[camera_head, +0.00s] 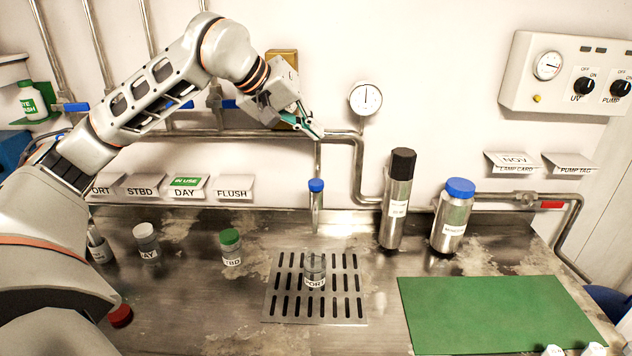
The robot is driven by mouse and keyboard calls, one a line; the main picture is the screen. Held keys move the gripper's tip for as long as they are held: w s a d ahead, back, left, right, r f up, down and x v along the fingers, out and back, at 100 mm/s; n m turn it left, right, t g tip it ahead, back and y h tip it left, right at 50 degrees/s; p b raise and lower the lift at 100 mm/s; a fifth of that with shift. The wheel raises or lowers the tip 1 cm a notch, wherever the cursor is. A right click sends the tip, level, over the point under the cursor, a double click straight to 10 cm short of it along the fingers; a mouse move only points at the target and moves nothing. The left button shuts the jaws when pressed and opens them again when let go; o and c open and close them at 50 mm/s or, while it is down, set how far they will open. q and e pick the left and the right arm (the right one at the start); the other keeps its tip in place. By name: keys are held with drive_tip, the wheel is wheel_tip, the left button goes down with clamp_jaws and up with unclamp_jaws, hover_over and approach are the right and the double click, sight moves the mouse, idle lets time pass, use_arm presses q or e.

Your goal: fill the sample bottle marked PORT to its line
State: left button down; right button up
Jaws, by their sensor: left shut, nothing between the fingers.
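The sample bottle marked PORT (314,269) stands upright on the slotted drain grate (274,312). It looks clear and shows no coloured cap; I cannot make out its water level or line. A spout (317,212) with a blue collar hangs from the pipe above and behind the bottle. I cannot tell whether water runs from it. My left gripper (319,134) is shut and empty, high at the wall by the pipe above the spout. I cannot tell whether it touches the pipe or a valve there. My right gripper is not in view.
Bottles marked DAY (147,245) and STBD (230,248) stand left of the grate. A red cap (120,315) lies near my left arm. Two steel canisters, black-capped (394,210) and blue-capped (452,220), stand right of the spout. A green mat (490,312) lies front right. A gauge (366,98) is behind.

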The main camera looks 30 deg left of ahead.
use_arm(q)
drive_tip(key=b, duration=0.5)
hover_over(320, 180)
drive_tip(key=s, duration=0.2)
drive_tip(key=f, duration=0.5)
drive_tip(key=shift+w+a, duration=0.1)
drive_tip(key=shift+a, duration=0.25)
drive_tip(key=shift+f+b, duration=0.9)
drive_tip(key=shift+f, duration=0.05)
drive_tip(key=shift+f+b, duration=0.4)
drive_tip(key=shift+f, duration=0.6)
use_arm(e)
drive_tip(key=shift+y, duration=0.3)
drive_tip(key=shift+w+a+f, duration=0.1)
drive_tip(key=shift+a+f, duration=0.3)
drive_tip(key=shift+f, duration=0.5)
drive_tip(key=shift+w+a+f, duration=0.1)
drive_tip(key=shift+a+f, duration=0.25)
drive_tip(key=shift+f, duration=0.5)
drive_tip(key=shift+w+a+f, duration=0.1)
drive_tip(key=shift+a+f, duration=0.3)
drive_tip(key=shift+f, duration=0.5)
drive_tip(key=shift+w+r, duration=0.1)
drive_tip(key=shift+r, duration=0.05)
use_arm(q)
drive_tip(key=shift+f, duration=0.2)
drive_tip(key=shift+f, duration=0.2)
drive_tip(key=shift+f, duration=0.6)
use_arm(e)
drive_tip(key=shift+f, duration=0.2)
